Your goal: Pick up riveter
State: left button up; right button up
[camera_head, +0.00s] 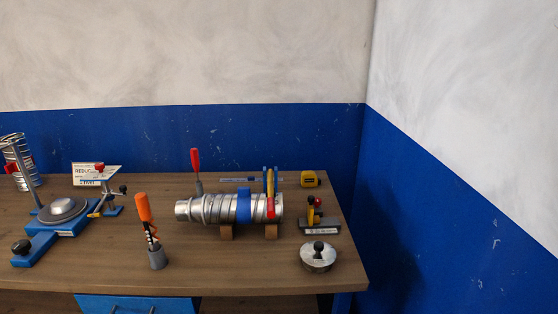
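No tool is clearly recognisable as the riveter at this size. An orange-handled tool (144,207) stands upright, slightly tilted, in a grey cup holder (157,257) at the front of the bench. A red-handled tool (195,160) stands in a similar holder behind the duct. A tool with blue, yellow and red parts (270,190) shows at the right end of the duct, partly overlapping it. A yellow and black tool with a red knob (313,210) stands on a grey labelled base to the right. Neither of my grippers is in view.
A silver spiral duct (212,209) with a blue band rests on wooden blocks on the brown bench (210,275). A blue fixture (42,245) stands left, a round metal piece with a black knob (318,256) front right, a yellow tape measure (309,179) behind. Walls close the back and right.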

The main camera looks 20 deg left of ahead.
aim_at(141, 199)
jog(key=u, duration=1.35)
